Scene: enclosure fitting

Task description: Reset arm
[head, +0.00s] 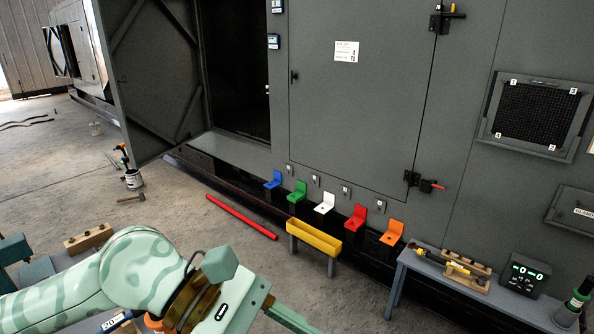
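My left arm comes in from the lower left, pale green with darker markings. Its gripper (262,306) is at the bottom edge of the head view, over the floor and left of the yellow trough. The fingertips are partly cut off by the frame, so I cannot tell whether it is open or shut. No held object shows. My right arm and gripper are not in view.
A grey enclosure has one door (150,75) swung open and another panel closed. Coloured brackets (324,204) line its base. A red bar (240,216) lies on the floor near a yellow trough (314,238). A grey bench (420,262) stands right.

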